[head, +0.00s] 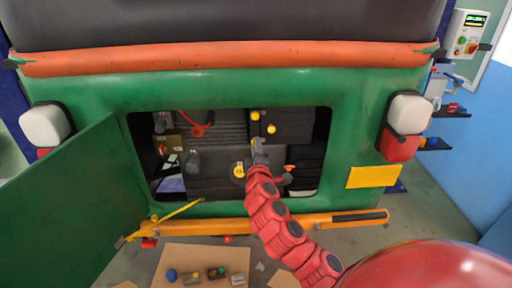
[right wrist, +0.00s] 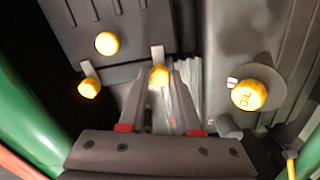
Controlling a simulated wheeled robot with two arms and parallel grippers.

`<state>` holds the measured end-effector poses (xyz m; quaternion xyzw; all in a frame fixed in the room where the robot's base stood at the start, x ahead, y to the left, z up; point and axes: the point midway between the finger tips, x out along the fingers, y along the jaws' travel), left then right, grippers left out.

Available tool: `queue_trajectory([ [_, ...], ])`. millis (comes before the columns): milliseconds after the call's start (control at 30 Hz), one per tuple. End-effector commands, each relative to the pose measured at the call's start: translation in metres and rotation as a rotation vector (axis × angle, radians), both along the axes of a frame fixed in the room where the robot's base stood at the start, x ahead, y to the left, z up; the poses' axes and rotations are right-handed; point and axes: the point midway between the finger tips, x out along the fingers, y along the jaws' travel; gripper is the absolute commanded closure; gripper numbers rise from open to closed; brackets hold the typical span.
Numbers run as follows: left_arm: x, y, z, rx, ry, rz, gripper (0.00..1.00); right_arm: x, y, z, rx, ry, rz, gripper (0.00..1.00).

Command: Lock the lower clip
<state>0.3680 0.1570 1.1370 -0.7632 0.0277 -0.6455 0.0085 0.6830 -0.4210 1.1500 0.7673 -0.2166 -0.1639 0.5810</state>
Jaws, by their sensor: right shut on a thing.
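The lower clip, a grey tab with a yellow tip (right wrist: 159,76), sits at the edge of a dark box (head: 290,126) in the engine bay. My right gripper (head: 259,151) reaches into the bay; in the right wrist view its fingers (right wrist: 161,82) are closed around the yellow tip. Another yellow-tipped clip (right wrist: 89,88) sits on the same box edge, and a yellow knob (right wrist: 106,43) is on the box face. The fingers partly hide the held clip, so I cannot tell whether it is fully latched. My left gripper is out of view.
A yellow oil cap (right wrist: 248,94) is close beside the gripper. The green hatch door (head: 75,205) stands open at the left. An orange bumper bar (head: 335,220) runs below the opening. A board with small parts (head: 200,265) lies on the floor.

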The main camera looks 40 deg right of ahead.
Motion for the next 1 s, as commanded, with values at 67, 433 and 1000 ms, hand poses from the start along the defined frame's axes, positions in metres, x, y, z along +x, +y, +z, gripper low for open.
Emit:
queue_trajectory([
  [67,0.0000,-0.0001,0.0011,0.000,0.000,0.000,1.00,0.0001,0.0003,-0.0012,-0.025,0.019,0.001,1.00],
  [433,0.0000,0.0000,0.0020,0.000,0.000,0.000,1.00,0.0000,0.0000,-0.0019,-0.077,0.052,0.000,1.00],
  [1000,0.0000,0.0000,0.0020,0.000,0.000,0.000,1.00,0.0000,0.0000,-0.0010,-0.078,0.050,0.001,0.38],
])
